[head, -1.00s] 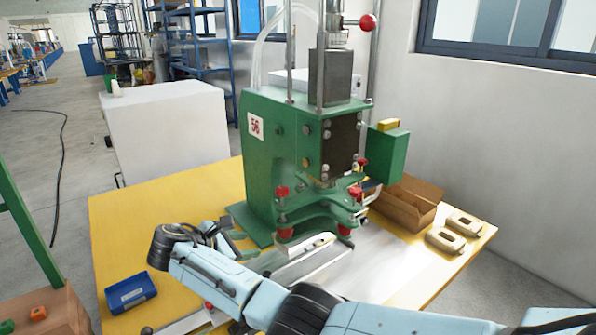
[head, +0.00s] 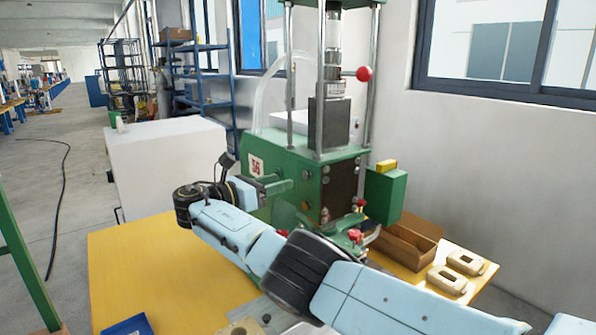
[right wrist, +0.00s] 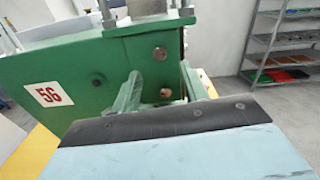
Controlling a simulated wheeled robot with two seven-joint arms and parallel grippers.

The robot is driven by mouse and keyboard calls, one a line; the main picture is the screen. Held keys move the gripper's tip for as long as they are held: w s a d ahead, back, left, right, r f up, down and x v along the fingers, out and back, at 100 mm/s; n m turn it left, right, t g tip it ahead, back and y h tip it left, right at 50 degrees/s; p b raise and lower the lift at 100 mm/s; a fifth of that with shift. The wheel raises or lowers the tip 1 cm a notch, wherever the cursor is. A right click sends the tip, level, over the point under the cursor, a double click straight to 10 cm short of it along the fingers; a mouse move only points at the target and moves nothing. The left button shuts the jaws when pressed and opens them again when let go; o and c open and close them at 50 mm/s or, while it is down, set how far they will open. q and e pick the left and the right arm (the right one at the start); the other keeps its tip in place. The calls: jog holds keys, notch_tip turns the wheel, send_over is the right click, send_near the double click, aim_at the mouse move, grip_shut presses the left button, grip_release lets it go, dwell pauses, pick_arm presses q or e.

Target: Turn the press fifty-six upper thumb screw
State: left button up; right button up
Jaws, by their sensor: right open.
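The green press (head: 290,165) carries a "56" label (head: 256,166), which also shows in the right wrist view (right wrist: 48,94). Red thumb screws show low on its front, the higher one (head: 361,204) at the right and a lower one (head: 355,236) below it. My arm partly hides the lower front. My right gripper (head: 284,186) is open beside the press's labelled side, pointing right. In the right wrist view its two fingers spread in front of the press, with a bolt head (right wrist: 165,93) seen between them. No red screw shows there. My left gripper is out of view.
A yellow table (head: 140,265) bears the press. A cardboard box (head: 405,245) and two beige parts (head: 447,279) lie at the right. A blue tray (head: 130,326) is at the front left. A white cabinet (head: 165,160) stands behind. A red ball-ended lever (head: 364,74) sticks out above.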

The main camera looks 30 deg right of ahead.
aim_at(305, 175)
jog(key=d, duration=0.7)
jog(key=shift+w+f, duration=0.1)
jog(key=shift+w, duration=0.15)
jog(key=shift+a, duration=0.1)
grip_shut()
jog(key=shift+m, duration=0.3)
